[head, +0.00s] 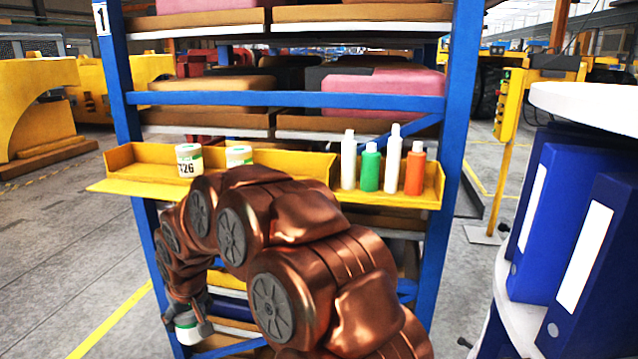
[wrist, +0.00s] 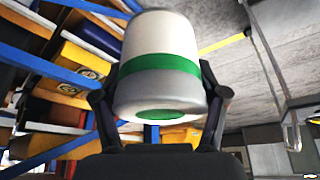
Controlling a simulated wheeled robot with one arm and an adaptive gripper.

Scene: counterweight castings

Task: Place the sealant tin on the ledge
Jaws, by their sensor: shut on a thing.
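My gripper (wrist: 160,110) is shut on a white and grey tin with a green band (wrist: 158,50), which fills the upper middle of the wrist view. In the head view this tin (head: 187,332) shows at the lower left, low beside the blue rack and below the ledge. The yellow ledge (head: 110,187) runs across the rack's front. Two similar white and green tins stand on its left part: one marked 126 (head: 188,162) and one beside it (head: 238,156). My arm hides part of the ledge's middle.
White bottles (head: 348,160), a green bottle (head: 370,168) and an orange bottle (head: 415,169) stand on the ledge's right part. The blue rack's posts (head: 462,100) flank the ledge. Blue binders (head: 590,250) stand on a white round shelf unit at the right. Open floor lies left.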

